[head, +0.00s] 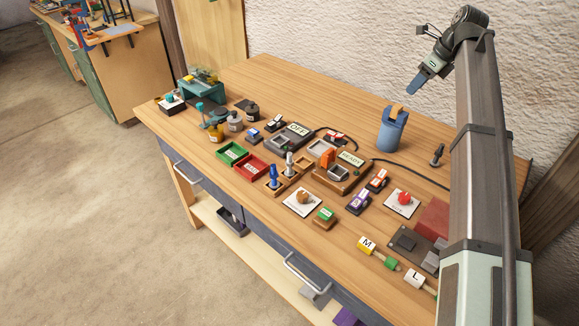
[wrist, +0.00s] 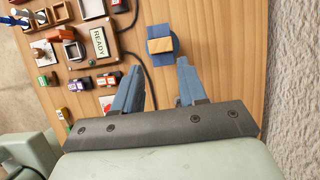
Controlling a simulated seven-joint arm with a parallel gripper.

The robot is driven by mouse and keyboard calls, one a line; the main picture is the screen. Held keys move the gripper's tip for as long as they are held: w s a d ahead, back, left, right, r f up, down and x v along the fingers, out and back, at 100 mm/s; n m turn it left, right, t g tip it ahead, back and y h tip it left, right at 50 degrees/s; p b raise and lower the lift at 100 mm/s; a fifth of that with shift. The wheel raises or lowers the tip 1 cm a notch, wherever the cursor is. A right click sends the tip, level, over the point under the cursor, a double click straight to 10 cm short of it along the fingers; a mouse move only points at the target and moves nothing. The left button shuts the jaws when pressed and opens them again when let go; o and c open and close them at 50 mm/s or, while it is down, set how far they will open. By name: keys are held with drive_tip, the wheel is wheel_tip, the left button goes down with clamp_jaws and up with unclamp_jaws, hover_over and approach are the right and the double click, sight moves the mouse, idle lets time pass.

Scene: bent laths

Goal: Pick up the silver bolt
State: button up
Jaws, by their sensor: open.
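A silver bolt (head: 289,161) stands upright on a wooden block near the middle of the bench in the head view. A blue bolt (head: 273,176) stands just left of it, nearer the front edge. My gripper (head: 418,86) is high over the back right of the bench, well away from the silver bolt. In the wrist view my gripper (wrist: 160,66) has its two blue fingers apart with nothing held between them.
A blue holder (head: 391,136) with a wooden piece stands at the back, and shows beyond my fingers (wrist: 163,32). Close around the bolts are a red tray (head: 254,167), a green tray (head: 232,153) and a READY box (head: 350,160). A dark upright piece (head: 437,155) stands at right.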

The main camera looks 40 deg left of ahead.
drive_tip(key=shift+r, duration=0.1)
wheel_tip(320, 180, up, 5)
drive_tip(key=s+a+f+n+y, duration=0.1)
drive_tip(key=s+a+f+y, duration=0.2)
drive_tip(key=s, duration=0.7)
drive_tip(key=s+a+n+y, duration=0.1)
drive_tip(key=s+a+y, duration=0.25)
drive_tip(key=s, duration=0.55)
drive_tip(key=s+d+r+m+y, duration=0.1)
drive_tip(key=s+y, duration=0.3)
drive_tip(key=s, duration=0.4)
drive_tip(key=s+d+r+m+y, duration=0.1)
drive_tip(key=s+r+y, duration=0.15)
drive_tip(key=s, duration=0.45)
approach(290, 153)
drive_tip(key=d, duration=0.3)
drive_tip(key=shift+s+d+f+y, duration=0.1)
drive_tip(key=shift+d+f+y, duration=0.2)
drive_tip(key=shift+d+f, duration=0.1)
drive_tip(key=shift+f, duration=0.2)
drive_tip(key=shift+a+f, duration=0.1)
drive_tip(key=shift+a, duration=0.2)
drive_tip(key=a, duration=1.3)
drive_tip(key=shift+a, duration=0.15)
